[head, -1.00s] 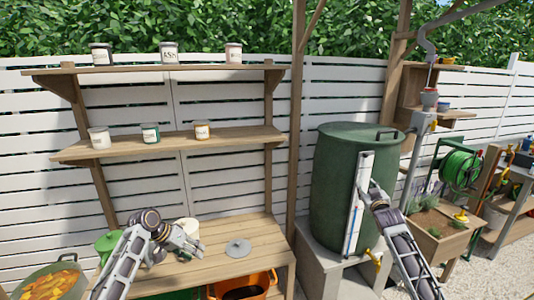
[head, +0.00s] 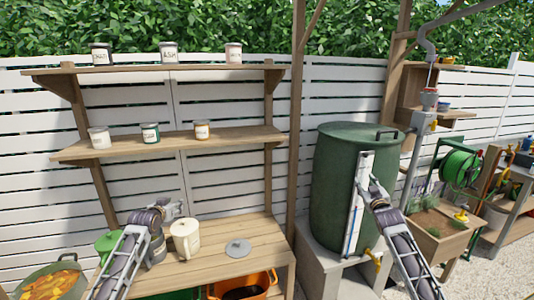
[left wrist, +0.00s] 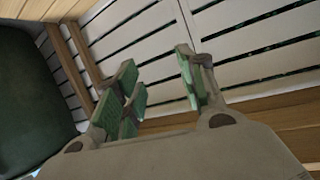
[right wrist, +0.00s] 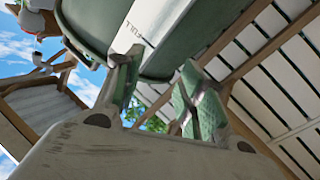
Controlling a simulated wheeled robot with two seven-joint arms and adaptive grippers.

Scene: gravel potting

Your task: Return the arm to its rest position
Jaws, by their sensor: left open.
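My left gripper (head: 172,208) is above the left part of the potting bench (head: 215,262), up and left of a cream jug (head: 185,240). The jug stands upright on the bench, apart from the gripper. In the left wrist view the left gripper's fingers (left wrist: 158,88) are spread with nothing between them; the fence and shelf posts show beyond. My right gripper (head: 370,188) is in front of the green water barrel (head: 335,175), by its white gauge strip. In the right wrist view its fingers (right wrist: 158,90) stand apart and empty.
A round grey disc (head: 238,248) lies on the bench. Two wooden shelves (head: 160,145) above hold several labelled tins. An orange tub (head: 262,284) is below the bench, and a pot of orange material (head: 58,280) stands at lower left. The bench's right part is clear.

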